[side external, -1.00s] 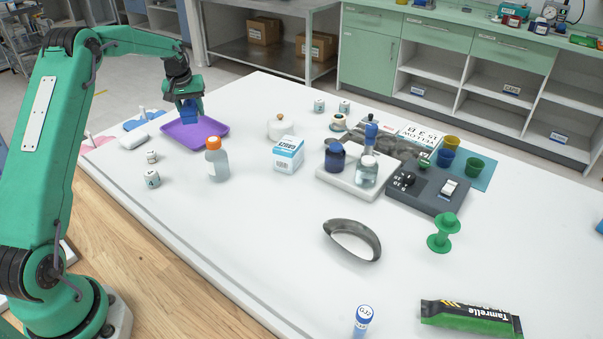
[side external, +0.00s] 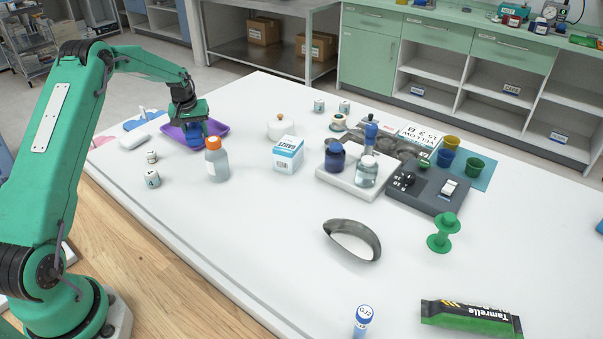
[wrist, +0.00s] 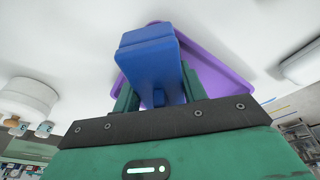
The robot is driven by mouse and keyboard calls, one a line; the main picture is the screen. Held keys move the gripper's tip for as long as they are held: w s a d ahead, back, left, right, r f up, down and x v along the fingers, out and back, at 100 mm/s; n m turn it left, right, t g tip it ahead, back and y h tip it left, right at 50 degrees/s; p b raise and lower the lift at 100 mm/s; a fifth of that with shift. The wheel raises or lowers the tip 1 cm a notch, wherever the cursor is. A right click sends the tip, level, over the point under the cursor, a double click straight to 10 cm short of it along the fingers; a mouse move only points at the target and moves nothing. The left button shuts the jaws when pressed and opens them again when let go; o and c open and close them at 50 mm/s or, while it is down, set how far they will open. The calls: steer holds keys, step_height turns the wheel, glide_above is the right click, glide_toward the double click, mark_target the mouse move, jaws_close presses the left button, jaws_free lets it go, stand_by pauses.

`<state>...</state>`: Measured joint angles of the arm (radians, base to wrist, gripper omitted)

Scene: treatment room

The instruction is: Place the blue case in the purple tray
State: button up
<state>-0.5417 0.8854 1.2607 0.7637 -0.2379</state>
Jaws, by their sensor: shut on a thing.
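The blue case (wrist: 150,62) is between the fingers of my gripper (wrist: 158,92), which is shut on it. In the side external view my gripper (side external: 193,128) points down over the purple tray (side external: 219,128), and the blue case (side external: 194,136) shows below it, low over the tray or at its floor. I cannot tell whether the case touches the tray. The purple tray also shows behind the case in the wrist view (wrist: 215,72). Part of the tray is hidden by my gripper and the case.
An orange-capped bottle (side external: 216,160) stands close in front of the tray. A white rounded object (side external: 133,141) lies to its left, and two small white labelled jars (side external: 152,178) stand in front. A white lidded pot (side external: 282,127) is to the right.

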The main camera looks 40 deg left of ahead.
mark_target(194, 131)
steer(key=shift+f, duration=0.35)
steer(key=o, duration=1)
steer(key=shift+o, duration=0.2)
steer(key=v, duration=1.2)
steer(key=shift+w+d+r, duration=0.15)
steer(key=shift+d+r, duration=0.1)
steer(key=shift+r, duration=0.05)
